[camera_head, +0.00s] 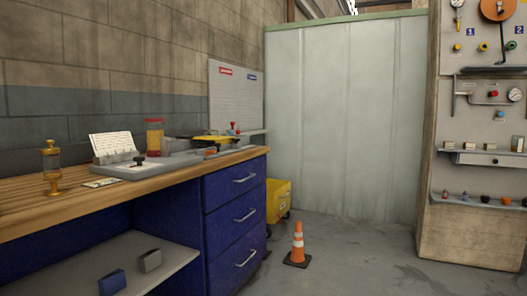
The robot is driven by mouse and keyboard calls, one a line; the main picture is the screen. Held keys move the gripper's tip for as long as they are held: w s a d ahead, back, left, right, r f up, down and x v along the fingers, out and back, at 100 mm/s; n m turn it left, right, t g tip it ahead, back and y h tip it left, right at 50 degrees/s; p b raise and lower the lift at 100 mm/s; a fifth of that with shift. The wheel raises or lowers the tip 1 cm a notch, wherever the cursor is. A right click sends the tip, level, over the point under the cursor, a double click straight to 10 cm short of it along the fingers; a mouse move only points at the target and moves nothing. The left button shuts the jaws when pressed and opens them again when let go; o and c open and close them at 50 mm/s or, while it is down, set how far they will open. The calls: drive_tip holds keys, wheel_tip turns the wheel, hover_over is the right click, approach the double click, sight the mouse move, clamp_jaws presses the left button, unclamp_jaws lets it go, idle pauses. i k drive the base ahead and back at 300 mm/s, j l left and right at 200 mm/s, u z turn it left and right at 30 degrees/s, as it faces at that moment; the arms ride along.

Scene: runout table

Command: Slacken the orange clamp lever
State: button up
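A wooden-topped workbench (75,207) with blue drawers runs along the left wall. Behind this is a flat yellow and dark item (207,140). A small upright red piece (233,127) stands at the far end of the bench. An orange patch shows low on the grey equipment near the bench's far end, too small to tell whether it is the clamp lever. My gripper is not in view.
An orange cone (298,245) and yellow bucket (278,200) stand on the floor. A gauge panel (488,120) is at right. The middle floor is clear.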

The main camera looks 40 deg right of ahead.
sight(208, 153)
drive_tip(key=z, duration=1)
drive_tip(key=i, duration=0.05)
